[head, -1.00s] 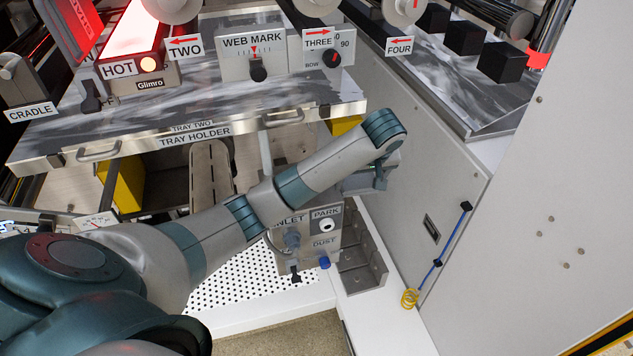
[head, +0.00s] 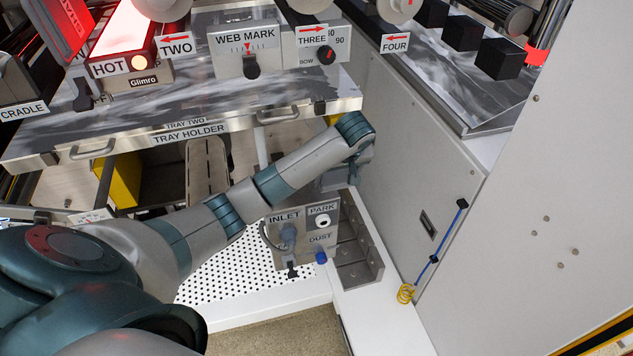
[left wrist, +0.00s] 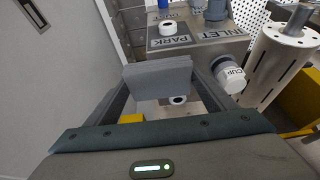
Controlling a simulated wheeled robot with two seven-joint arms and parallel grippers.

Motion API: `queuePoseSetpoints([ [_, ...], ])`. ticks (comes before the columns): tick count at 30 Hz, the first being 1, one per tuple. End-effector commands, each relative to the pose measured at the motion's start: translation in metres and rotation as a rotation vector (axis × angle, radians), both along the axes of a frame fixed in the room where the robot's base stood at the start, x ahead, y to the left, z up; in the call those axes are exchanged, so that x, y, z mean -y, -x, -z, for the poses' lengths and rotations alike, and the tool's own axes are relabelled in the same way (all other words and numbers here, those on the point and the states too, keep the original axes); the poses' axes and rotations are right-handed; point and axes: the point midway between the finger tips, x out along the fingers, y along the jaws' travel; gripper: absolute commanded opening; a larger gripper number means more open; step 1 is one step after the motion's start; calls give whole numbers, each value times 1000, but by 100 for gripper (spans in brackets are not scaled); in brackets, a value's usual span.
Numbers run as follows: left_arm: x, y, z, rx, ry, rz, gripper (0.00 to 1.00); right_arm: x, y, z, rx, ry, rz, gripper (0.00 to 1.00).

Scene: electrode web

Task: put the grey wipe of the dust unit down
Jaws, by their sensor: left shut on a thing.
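The dust unit (head: 305,238) is a grey box with INLET, PARK and DUST labels, standing on the white bench below the tray holder. It also shows at the top of the left wrist view (left wrist: 205,42). My left gripper (head: 353,172) is behind the unit's right side in the head view, its jaws mostly hidden by my wrist. In the left wrist view my left gripper (left wrist: 160,92) is shut on the grey wipe (left wrist: 158,78), a flat grey pad held level across the fingertips, apart from the unit. My right gripper is not in view.
A cylinder marked CUP (left wrist: 229,76) and a white slotted roller (left wrist: 280,55) are close on the right in the left wrist view. The tray holder (head: 190,133) overhangs; a grey panel wall (head: 420,190) bounds the right.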

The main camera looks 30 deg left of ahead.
Motion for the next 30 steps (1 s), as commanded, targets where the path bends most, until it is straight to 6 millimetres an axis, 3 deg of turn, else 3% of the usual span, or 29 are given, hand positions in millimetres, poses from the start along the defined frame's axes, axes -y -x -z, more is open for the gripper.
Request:
queuePoseSetpoints([
  [6, -43, -7, 23, -3, -2, -5, 53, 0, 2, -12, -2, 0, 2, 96],
  [12, -68, -12, 40, -1, -1, -2, 53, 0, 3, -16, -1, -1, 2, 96],
  [26, -73, -14, 45, 0, 0, 0, 53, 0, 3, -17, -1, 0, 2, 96],
  [30, -73, -13, 55, -2, 0, -1, 53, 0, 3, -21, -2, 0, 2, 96],
])
